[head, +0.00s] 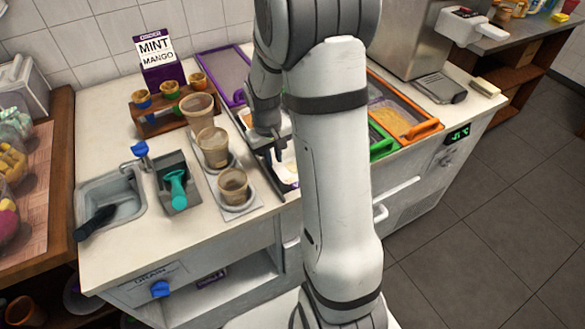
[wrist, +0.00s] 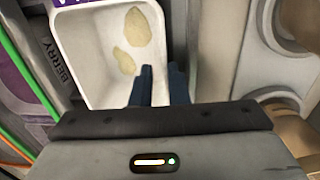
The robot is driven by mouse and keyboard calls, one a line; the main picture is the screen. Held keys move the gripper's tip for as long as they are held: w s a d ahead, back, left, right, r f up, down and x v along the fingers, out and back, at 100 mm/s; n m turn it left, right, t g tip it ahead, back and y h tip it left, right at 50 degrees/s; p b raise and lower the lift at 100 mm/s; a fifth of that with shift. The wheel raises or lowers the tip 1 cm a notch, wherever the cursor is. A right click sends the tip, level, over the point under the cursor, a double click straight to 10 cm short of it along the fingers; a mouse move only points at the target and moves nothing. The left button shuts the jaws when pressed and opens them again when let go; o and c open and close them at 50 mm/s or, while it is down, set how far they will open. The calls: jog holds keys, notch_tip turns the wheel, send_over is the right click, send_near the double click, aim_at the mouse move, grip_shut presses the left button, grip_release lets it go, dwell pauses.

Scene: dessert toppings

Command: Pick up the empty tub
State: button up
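The tub (wrist: 95,60) is white, with two beige smears of residue on its inside, and fills the upper left of the wrist view. In the head view its pale inside (head: 288,172) shows partly, left of my arm, which hides the rest. My gripper (wrist: 162,70) points down at the tub's right-hand wall. One dark finger is over the tub's inside and the other is just outside that wall. A gap shows between the fingers, around the rim; I see no clear contact. In the head view my gripper (head: 273,158) is low over the tub.
Three brown cups (head: 213,147) stand in a row left of the tub. Orange (head: 398,122) and green-edged lidded bins lie right of my arm. A sink (head: 108,198), a teal scoop (head: 176,187) and a mint mango box (head: 157,58) are further left.

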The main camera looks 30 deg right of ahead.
aim_at(276, 180)
jog(key=f, duration=0.7)
jog(key=shift+s+d, duration=0.1)
jog(key=shift+s, duration=0.15)
jog(key=shift+c, duration=0.3)
grip_shut()
jog(key=shift+r, duration=0.15)
